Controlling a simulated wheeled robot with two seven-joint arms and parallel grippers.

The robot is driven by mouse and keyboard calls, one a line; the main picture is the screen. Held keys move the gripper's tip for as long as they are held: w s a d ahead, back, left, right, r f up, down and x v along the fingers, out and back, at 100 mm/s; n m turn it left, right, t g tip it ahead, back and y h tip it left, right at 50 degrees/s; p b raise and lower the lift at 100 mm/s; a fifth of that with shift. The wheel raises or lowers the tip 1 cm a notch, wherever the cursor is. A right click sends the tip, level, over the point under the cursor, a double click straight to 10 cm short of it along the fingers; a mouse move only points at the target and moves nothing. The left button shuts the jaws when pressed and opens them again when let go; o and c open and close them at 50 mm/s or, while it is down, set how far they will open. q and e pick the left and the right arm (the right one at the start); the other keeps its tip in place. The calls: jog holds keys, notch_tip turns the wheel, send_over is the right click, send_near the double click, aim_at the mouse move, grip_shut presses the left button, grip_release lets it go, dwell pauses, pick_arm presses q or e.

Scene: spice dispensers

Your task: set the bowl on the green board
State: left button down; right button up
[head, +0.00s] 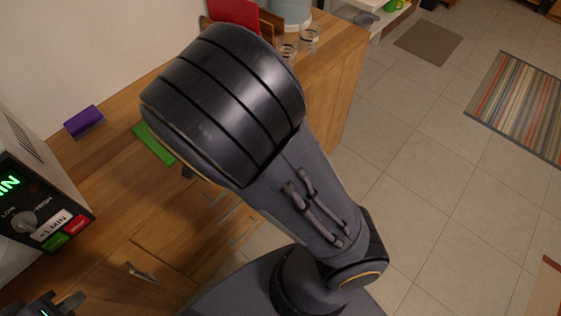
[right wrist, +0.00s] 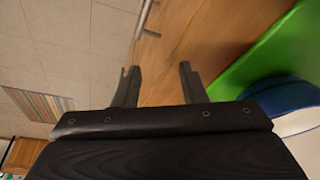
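The green board (head: 154,143) shows only as a strip on the wooden counter in the head view; my right arm hides the rest. In the right wrist view the green board (right wrist: 262,50) fills the upper right. A blue and white round thing, likely the bowl (right wrist: 285,98), is cut off at the right edge there, against the board; I cannot tell whether it rests on it. My right gripper (right wrist: 160,82) is open and empty, left of the board and bowl. My left gripper (head: 57,304) is at the bottom left of the head view, its fingers apart and nothing visible between them.
A microwave (head: 40,205) stands at the left. A purple block-like thing (head: 84,121) lies near the wall. Glasses (head: 309,38) and a red thing (head: 234,12) are at the counter's far end. The tiled floor (head: 430,150) is open at the right.

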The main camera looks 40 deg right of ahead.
jog(key=s+d+r+n+t+y, duration=0.1)
jog(key=s+d+r+n+y, duration=0.1)
jog(key=s+r, duration=0.4)
jog(key=s+d+r+n+t+y, duration=0.2)
jog(key=s+r+n+y, duration=0.2)
jog(key=s, duration=0.9)
notch_tip(320, 180, up, 2)
jog(key=n, duration=0.2)
jog(key=shift+d+n+y, duration=0.2)
jog(key=shift+n+y, duration=0.1)
jog(key=shift+n, duration=0.1)
jog(key=shift+r, duration=0.25)
